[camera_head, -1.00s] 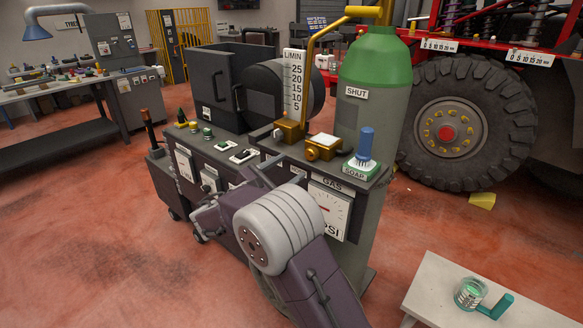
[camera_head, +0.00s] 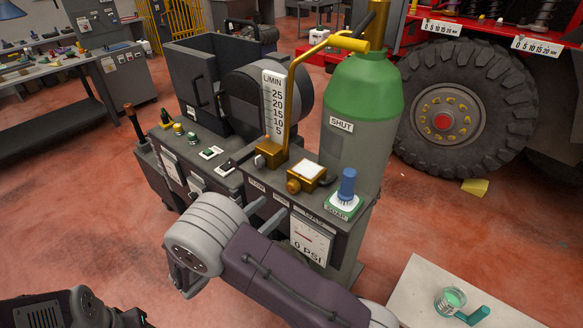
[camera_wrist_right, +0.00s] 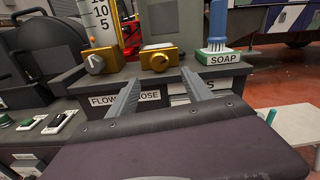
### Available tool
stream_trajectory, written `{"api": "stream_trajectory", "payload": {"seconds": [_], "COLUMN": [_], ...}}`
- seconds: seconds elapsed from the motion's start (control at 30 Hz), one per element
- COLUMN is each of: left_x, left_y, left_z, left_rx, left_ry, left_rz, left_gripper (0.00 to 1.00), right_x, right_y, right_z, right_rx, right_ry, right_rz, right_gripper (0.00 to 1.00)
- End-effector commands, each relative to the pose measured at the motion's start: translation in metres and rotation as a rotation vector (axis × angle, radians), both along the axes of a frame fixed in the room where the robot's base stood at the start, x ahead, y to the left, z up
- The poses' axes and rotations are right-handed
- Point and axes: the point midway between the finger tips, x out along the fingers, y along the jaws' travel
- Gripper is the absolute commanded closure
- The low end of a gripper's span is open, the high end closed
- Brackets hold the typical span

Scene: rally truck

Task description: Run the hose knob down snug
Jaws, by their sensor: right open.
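The hose knob (camera_head: 293,186) is the round brass knob on the front of a brass block on top of the welding cart. It also shows in the right wrist view (camera_wrist_right: 159,58), above a label partly hidden by a finger, ending in "OSE". My right gripper (camera_head: 276,206) is in front of the cart's upper front edge, below and short of the knob. In the right wrist view, its two fingers (camera_wrist_right: 160,77) are spread apart with nothing between them, and the knob lies beyond them. My left gripper is not recognisable in any view.
The green gas bottle (camera_head: 362,100) rises behind. A pale table (camera_head: 420,290) holds a jar at lower right.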

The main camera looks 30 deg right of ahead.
Motion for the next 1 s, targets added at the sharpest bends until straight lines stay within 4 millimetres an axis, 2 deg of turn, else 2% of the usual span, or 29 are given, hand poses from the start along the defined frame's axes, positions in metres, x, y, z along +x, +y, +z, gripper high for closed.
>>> {"api": "stream_trajectory", "payload": {"seconds": [0.13,0.23,0.5,0.63,0.97,1.0], "left_x": [0.0,-0.001,0.0,0.0,0.0,0.0], "left_y": [0.0,0.0,0.0,0.0,0.0,0.0], "left_z": [0.001,0.004,0.02,0.025,0.025,0.025], "left_rx": [0.0,0.0,0.0,0.0,0.0,0.0], "left_ry": [0.001,0.001,0.001,0.001,0.001,0.001], "left_rz": [0.0,0.0,0.0,0.0,0.0,0.0], "left_gripper": [0.41,0.41,0.41,0.41,0.41,0.41], "right_x": [0.001,0.004,0.024,0.032,0.036,0.036], "right_y": [0.003,-0.006,-0.058,-0.074,-0.081,-0.081], "right_z": [0.001,0.002,0.003,0.003,0.0,0.0], "right_rx": [0.0,0.0,0.001,0.002,0.002,0.002], "right_ry": [-0.001,-0.002,0.0,-0.003,-0.003,-0.003], "right_rz": [0.009,0.006,0.003,0.005,0.008,0.008], "right_gripper": [0.41,0.41,0.41,0.41,0.41,0.47]}}
